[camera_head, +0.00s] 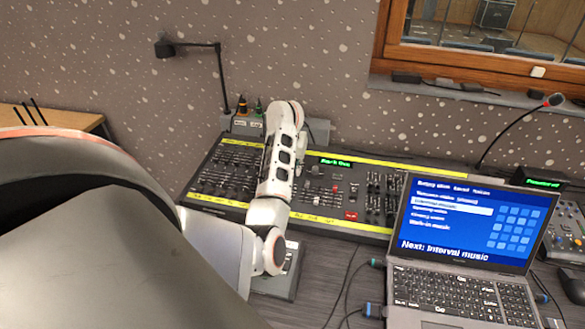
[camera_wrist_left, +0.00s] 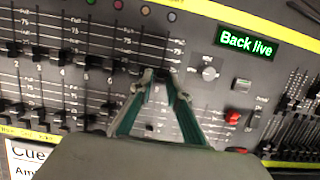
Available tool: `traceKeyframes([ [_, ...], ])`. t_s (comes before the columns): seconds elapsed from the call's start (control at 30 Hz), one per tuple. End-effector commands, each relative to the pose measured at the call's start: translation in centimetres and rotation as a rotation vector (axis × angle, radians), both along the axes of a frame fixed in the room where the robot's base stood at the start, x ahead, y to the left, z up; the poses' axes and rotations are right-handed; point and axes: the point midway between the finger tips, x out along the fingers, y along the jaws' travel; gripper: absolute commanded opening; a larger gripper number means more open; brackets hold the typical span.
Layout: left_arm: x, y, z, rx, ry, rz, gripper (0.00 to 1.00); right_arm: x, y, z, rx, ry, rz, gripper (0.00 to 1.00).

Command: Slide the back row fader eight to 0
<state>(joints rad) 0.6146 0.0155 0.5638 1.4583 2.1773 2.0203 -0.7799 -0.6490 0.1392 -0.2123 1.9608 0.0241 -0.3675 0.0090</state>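The lighting desk (camera_head: 330,225) stands against the wall with rows of faders on its left part. In the left wrist view the back row of faders (camera_wrist_left: 62,57) runs across the upper panel, with dark caps at mid-height and low on their tracks. My left gripper (camera_wrist_left: 160,78) points at the right end of this row. Its two green-padded fingers stand a little apart, with panel showing between them. My right gripper is in neither view.
A green "Back live" display (camera_wrist_left: 247,42), a round knob (camera_wrist_left: 209,73) and a red button (camera_wrist_left: 232,117) lie right of the fingers. A front fader row (camera_wrist_left: 40,117) lies below. A laptop (camera_head: 465,235) stands before the desk's right part; a gooseneck microphone (camera_head: 515,130) rises behind it.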

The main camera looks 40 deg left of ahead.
Motion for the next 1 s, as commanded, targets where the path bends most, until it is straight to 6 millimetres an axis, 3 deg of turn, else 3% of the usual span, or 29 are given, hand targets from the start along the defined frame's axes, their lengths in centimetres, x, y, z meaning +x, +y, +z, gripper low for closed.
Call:
traceKeyframes([
  [0.53,0.0,0.0,2.7,0.000,-0.001,0.000,0.17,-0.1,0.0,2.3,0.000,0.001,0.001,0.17],
  [0.87,0.0,0.0,2.7,0.001,-0.002,0.000,0.17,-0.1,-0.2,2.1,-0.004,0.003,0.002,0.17],
  [1.0,-0.3,-0.1,3.8,0.003,-0.002,0.001,0.17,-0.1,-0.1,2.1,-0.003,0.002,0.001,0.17],
])
